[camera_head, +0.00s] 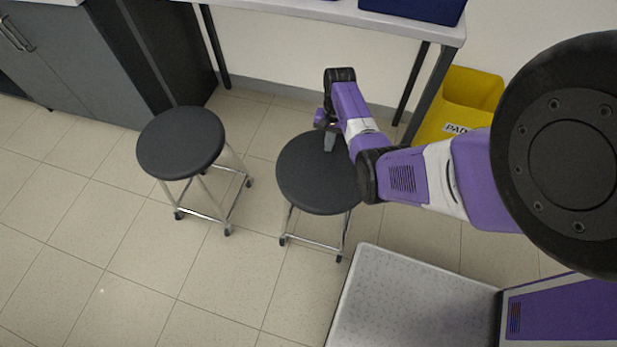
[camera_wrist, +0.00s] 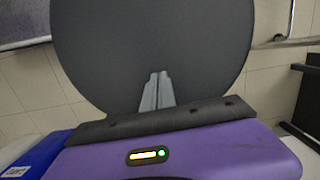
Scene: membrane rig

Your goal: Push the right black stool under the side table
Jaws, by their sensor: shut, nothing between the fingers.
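The right black stool (camera_head: 312,180) stands upright on the tiled floor in front of the side table (camera_head: 350,14), with its round black seat and chrome legs on small casters. It is outside the space between the table legs. My gripper (camera_head: 329,143) is shut and empty, over the upper right part of that seat. In the wrist view the shut fingers of my gripper (camera_wrist: 156,92) show against the black seat (camera_wrist: 150,38), which fills most of the view. I cannot tell whether the fingertips touch the seat. My arm hides the seat's right edge.
A second black stool (camera_head: 180,142) stands to the left, near a dark grey cabinet (camera_head: 75,55). A yellow bin (camera_head: 468,92) stands by the table's right leg. A dark blue box (camera_head: 420,8) sits on the table. The floor between the table legs looks clear.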

